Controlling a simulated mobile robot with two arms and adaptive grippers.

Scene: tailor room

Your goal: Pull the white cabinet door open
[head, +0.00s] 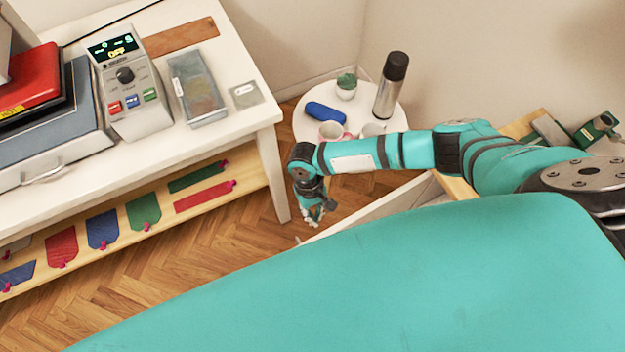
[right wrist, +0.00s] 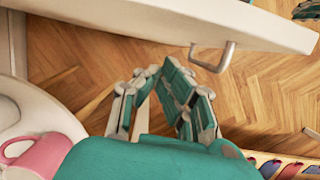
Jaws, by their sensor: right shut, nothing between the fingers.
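The white cabinet door (right wrist: 170,14) crosses the top of the right wrist view, with a metal bar handle (right wrist: 214,59) on its face near the right end. In the head view, a pale panel (head: 385,203) that looks like this door shows behind my teal body, which hides its lower part. I cannot tell how far it stands open. My right gripper (head: 314,214) points down just beyond the panel's far end. In the right wrist view, the gripper (right wrist: 160,76) is shut and empty, apart from the handle. My left gripper is not in view.
A round white side table (head: 307,127) with a pink mug (right wrist: 42,156), a flask (head: 390,86) and a small plant (head: 346,87) stands close to my right arm. A white workbench (head: 235,62) with a lower shelf is at left. Bare wooden floor (head: 235,235) lies between.

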